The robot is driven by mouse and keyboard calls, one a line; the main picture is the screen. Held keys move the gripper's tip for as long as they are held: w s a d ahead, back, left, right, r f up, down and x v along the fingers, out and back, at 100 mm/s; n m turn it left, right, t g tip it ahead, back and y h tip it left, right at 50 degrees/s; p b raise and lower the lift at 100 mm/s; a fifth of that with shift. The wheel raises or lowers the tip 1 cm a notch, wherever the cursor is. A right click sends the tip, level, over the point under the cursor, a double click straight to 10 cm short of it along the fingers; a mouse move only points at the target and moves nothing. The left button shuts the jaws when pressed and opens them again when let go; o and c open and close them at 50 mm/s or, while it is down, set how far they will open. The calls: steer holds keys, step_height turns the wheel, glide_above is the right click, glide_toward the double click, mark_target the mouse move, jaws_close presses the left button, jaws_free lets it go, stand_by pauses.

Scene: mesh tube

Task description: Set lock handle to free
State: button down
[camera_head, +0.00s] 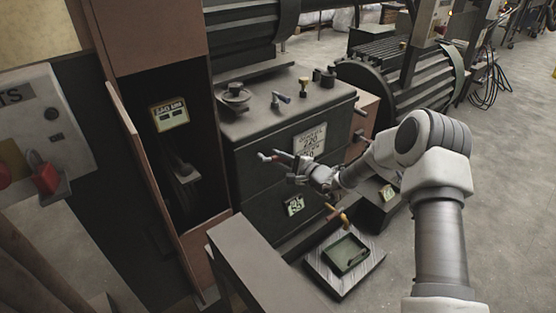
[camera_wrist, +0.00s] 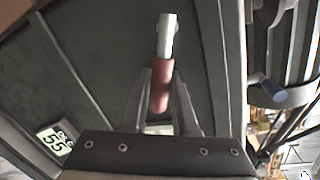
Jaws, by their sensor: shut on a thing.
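A lever handle with a dark red grip (camera_wrist: 160,92) and a pale metal end (camera_wrist: 168,35) stands out from the dark green machine face in the wrist view. My gripper (camera_head: 283,160) is at the front of the machine cabinet (camera_head: 255,180). In the wrist view its two fingers (camera_wrist: 161,76) lie on either side of the red grip, shut on it. The handle's pivot is not clear.
A blue-tipped handle (camera_head: 281,98) and knobs sit on the cabinet top. Below my forearm are an orange-brown handle (camera_head: 338,214) and a green tray (camera_head: 345,254). An open brown door (camera_head: 155,190) stands at left.

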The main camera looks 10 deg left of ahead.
steer(key=shift+d, duration=0.1)
steer(key=c, duration=1)
jaws_free()
steer(key=p+v, duration=0.2)
steer(key=v, duration=1.5)
steer(key=shift+s+d, duration=0.15)
steer(key=shift+s, duration=0.05)
